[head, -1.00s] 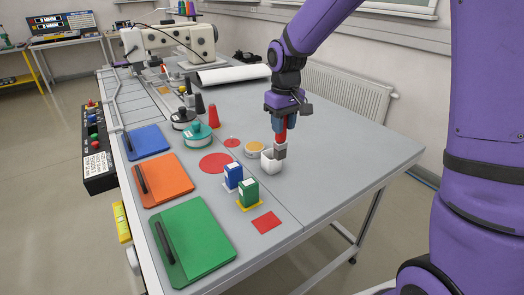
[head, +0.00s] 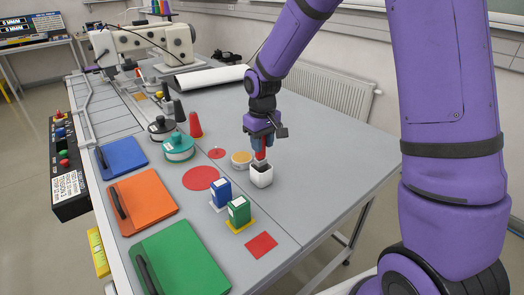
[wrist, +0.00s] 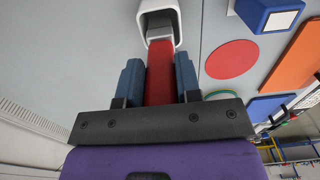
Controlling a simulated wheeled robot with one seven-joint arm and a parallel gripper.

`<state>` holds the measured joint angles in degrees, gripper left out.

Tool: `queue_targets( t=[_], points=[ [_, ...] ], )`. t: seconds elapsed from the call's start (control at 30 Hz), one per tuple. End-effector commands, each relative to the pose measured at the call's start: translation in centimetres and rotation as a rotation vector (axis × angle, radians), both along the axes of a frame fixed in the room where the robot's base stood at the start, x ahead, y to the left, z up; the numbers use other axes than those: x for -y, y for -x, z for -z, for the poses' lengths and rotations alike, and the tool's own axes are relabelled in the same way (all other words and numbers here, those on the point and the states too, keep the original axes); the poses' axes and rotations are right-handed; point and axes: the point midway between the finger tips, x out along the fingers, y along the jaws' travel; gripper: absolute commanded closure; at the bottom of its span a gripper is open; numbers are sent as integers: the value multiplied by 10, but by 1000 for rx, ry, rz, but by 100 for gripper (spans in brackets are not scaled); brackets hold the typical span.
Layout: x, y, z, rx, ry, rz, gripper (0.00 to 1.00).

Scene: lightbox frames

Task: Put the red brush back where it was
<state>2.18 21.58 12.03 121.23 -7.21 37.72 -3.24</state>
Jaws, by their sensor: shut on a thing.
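My gripper (head: 261,147) is shut on the red brush (wrist: 160,72), with a blue finger on each side of the red handle. The brush points down over the white cup (head: 262,179). In the wrist view its grey end is inside the mouth of the cup (wrist: 141,22). In the head view only a short red part of the brush (head: 260,157) shows between fingers and cup. The lower end is hidden by the cup wall, so I cannot tell whether it touches the bottom.
A round yellowish tin (head: 241,158) stands close left of the cup. Flat red marks include a large disc (head: 200,178) and a square (head: 261,245). The table's right side is clear.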

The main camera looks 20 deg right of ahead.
Motion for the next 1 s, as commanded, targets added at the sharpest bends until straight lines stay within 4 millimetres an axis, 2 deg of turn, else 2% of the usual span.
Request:
queue_targets(
  t=[0.2,0.57,0.6,0.7,1.0],
  points=[
    [0,1,27,-3,0,-1,92],
    [0,0,31,-1,-1,-1,92],
    [0,0,31,-1,0,0,64],
    [0,0,31,0,0,0,43],
    [0,0,29,0,0,0,43]
  ],
)
